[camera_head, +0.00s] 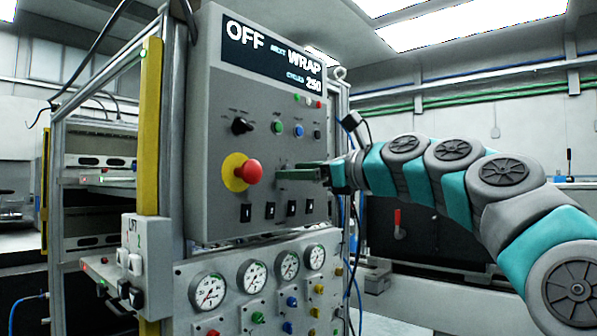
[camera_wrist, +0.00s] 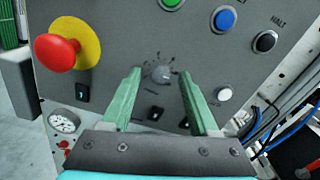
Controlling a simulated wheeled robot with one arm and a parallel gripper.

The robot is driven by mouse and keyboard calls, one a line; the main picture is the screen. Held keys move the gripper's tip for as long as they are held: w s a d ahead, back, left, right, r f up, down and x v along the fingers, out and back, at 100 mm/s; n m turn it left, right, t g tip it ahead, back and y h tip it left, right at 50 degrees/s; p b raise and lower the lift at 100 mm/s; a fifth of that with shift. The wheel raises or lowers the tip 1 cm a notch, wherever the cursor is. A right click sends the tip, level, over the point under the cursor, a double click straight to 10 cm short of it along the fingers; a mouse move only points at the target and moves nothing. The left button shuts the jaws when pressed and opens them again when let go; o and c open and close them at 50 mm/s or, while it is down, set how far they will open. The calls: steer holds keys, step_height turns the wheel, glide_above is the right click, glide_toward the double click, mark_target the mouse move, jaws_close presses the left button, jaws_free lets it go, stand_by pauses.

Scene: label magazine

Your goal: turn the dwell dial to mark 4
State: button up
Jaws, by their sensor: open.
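A small grey round dial (camera_wrist: 161,74) with marks around it sits on the grey control panel, in the middle of the wrist view. Its label and the mark it points to are too small to read. My gripper (camera_wrist: 160,80) is open, with one green finger on each side of the dial. I cannot tell whether either finger touches it. In the head view my gripper (camera_head: 283,172) reaches the panel from the right, just right of the red emergency button, and hides the dial.
The red emergency button (camera_head: 249,172) on a yellow disc is close left of my gripper. A black selector knob (camera_head: 241,125) and green and blue buttons (camera_head: 298,130) are above. Black switches (camera_head: 270,210) and pressure gauges (camera_head: 253,274) are below. Cables run at the panel's right.

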jaws_close()
stand_by(0.5)
